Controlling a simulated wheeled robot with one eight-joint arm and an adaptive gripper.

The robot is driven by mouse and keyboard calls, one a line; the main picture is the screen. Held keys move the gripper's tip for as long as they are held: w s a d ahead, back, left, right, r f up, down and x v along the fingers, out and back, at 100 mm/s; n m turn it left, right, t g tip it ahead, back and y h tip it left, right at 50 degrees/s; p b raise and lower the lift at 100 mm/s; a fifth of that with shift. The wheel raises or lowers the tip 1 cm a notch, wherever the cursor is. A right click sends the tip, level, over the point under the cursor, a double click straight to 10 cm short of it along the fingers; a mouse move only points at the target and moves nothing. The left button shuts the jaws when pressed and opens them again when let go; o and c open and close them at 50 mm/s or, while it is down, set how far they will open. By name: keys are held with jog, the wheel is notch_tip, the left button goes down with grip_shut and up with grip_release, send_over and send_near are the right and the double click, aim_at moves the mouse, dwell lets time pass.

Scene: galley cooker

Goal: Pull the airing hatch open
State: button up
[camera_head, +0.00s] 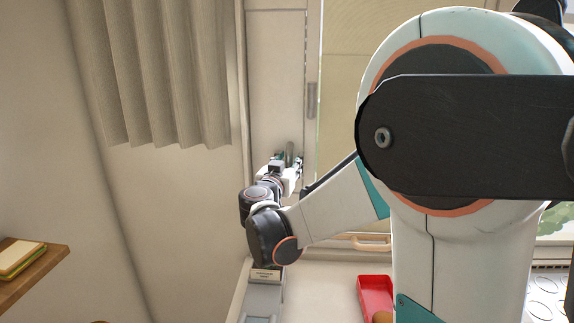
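A narrow pale upright panel (276,70), which looks like the airing hatch, is in the wall between the curtain and the window. A hinge-like strip (312,100) runs down its right side. It looks closed, though its lower part is hidden by my arm. My gripper (289,160) is at the lower part of this panel, small and far off. A short grey-green upright piece, perhaps the hatch handle (289,150), shows at the fingers. I cannot tell whether the fingers touch it, or whether they are open or shut.
A grey curtain (155,70) hangs left of the panel. Below my arm are a grey labelled box (264,298), a red tray (375,290) and a wooden bar (372,243). My arm hides much of the right side.

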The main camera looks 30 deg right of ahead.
jog(key=shift+c, duration=0.6)
grip_shut()
